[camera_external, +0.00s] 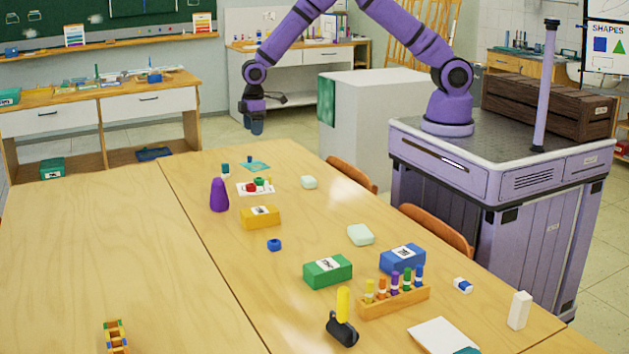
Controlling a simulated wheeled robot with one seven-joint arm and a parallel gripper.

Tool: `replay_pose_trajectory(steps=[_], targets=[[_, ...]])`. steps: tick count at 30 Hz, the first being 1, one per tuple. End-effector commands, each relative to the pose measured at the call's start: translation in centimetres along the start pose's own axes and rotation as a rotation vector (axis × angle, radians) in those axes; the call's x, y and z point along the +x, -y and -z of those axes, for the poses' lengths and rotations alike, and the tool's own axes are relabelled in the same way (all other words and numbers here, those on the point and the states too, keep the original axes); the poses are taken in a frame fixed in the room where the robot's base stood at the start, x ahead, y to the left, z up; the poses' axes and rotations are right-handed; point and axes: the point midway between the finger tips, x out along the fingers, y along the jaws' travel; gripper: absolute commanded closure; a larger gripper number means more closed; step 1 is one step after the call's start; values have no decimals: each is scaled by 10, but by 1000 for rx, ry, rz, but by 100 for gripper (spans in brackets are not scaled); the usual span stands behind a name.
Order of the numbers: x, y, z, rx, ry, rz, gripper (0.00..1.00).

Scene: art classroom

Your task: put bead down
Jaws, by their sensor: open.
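My gripper (257,126) hangs pointing down above the far end of the wooden table (120,225), at the upper middle of the view. It is open and small here; I see nothing held between its fingers. A small blue ring-like piece (274,244), perhaps a bead, lies on the table in front of the yellow box. A red piece (252,188) and a green piece (259,181), also bead-like, are on a white card (243,188) on the table below my gripper. I cannot tell which of these is the task's bead.
A wooden marker rack (394,301) is nearer the camera. The table's left half is mostly clear.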

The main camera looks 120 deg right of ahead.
Motion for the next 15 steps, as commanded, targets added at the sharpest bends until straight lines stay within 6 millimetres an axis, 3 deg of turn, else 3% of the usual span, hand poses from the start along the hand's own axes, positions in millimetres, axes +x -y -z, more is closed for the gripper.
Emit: replay_pose_trajectory(steps=[1,3,8,15], targets=[[-28,9,-3,-3,-17,-9,37],[-59,20,-9,-5,-33,-17,37],[-126,47,-30,-6,-70,-33,37],[-213,88,-76,-6,-128,-47,37]])
